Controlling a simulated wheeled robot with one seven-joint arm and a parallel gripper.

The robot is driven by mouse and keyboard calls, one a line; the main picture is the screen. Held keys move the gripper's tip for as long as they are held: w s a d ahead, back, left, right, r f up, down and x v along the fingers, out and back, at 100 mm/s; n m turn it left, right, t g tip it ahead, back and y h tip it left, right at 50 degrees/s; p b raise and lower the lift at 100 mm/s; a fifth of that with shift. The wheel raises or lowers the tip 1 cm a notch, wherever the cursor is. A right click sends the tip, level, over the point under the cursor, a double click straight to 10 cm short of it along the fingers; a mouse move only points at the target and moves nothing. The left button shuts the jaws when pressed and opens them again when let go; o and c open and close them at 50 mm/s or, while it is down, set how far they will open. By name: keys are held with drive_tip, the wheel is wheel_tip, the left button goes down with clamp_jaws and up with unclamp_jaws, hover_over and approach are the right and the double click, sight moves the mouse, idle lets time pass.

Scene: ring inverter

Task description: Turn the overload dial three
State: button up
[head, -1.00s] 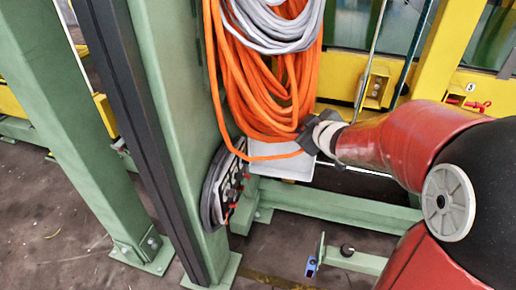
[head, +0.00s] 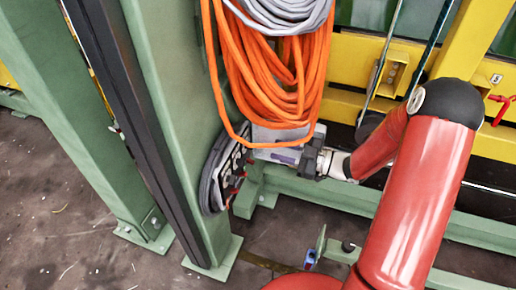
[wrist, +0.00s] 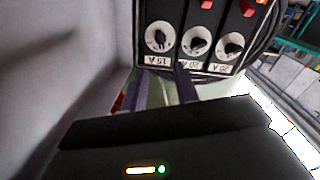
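A dark round-edged panel (head: 222,172) is mounted on the side of the green post. Which is dial three is not labelled. My gripper (head: 268,155) points left at the panel. In the wrist view its two purple-grey fingers (wrist: 173,85) stand slightly apart with nothing seen between them. They are near the dial row; contact cannot be told.
Orange cable coils (head: 270,80) hang just above my gripper, with grey cable (head: 285,15) over them. The green post (head: 175,110) stands left of the panel. A green beam (head: 380,205) runs low on the right, and a yellow frame (head: 345,60) is behind.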

sight(252, 147)
drive_tip(key=x, duration=0.3)
drive_tip(key=f+x, duration=0.1)
drive_tip(key=x, duration=0.3)
drive_tip(key=shift+a+f, duration=0.25)
clamp_jaws()
